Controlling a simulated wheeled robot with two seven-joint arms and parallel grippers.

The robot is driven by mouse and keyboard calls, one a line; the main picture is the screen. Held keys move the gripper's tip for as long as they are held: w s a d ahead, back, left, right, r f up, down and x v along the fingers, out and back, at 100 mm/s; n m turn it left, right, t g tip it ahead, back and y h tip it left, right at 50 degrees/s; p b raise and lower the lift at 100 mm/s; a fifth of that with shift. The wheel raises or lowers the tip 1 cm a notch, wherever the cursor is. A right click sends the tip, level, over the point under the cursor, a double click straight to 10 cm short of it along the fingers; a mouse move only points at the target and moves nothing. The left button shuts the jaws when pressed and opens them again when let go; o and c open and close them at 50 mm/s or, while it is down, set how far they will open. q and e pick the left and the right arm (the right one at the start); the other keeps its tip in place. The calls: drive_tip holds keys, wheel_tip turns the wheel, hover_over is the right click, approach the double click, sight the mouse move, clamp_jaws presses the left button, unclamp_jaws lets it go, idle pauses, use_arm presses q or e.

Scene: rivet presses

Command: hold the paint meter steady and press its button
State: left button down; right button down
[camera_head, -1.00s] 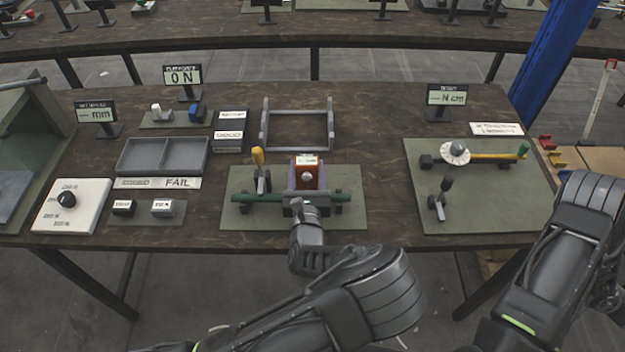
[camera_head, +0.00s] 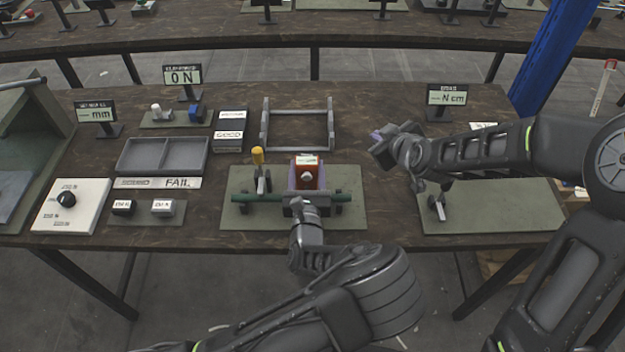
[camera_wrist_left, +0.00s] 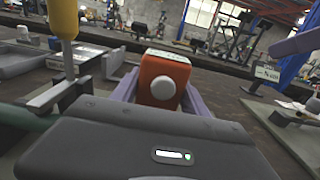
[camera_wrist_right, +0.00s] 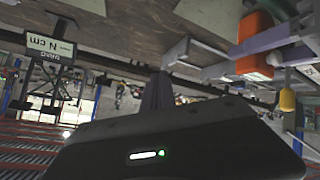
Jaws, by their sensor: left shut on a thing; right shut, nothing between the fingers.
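The orange-red paint meter (camera_head: 307,172) stands upright on the middle green mat, with a pale round button (camera_head: 306,176) on its front and a small display on top. It also shows in the left wrist view (camera_wrist_left: 153,66), its button (camera_wrist_left: 163,87) facing that camera. My left gripper (camera_head: 307,184) is shut on the meter, purple fingers on both sides. My right gripper (camera_head: 377,137) is shut and empty, in the air to the right of the meter and apart from it. The right wrist view shows its purple fingers (camera_wrist_right: 156,92) and the meter (camera_wrist_right: 255,40), upside down.
A yellow-handled clamp (camera_head: 258,165) and a green bar (camera_head: 248,197) are close to the meter. A grey frame (camera_head: 297,148) stands behind it. A two-part tray (camera_head: 162,170) is at left. My right arm passes over the right green mat (camera_head: 505,205).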

drive_tip(key=s+a+r+n+g+y, duration=0.2)
drive_tip(key=s+a+n+g+y, duration=0.1)
drive_tip(key=s+a+n, duration=0.5)
drive_tip(key=n+g, duration=0.1)
drive_tip(key=g, duration=0.1)
approach(307, 176)
drive_tip(key=s, duration=0.1)
drive_tip(key=s+r, duration=0.1)
drive_tip(key=shift+s+d+r+h, duration=0.3)
drive_tip(key=shift+d+h, duration=0.05)
drive_tip(key=shift+h, duration=0.05)
drive_tip(key=shift+f, duration=0.1)
drive_tip(key=x, duration=1)
drive_tip(key=shift+w, duration=0.1)
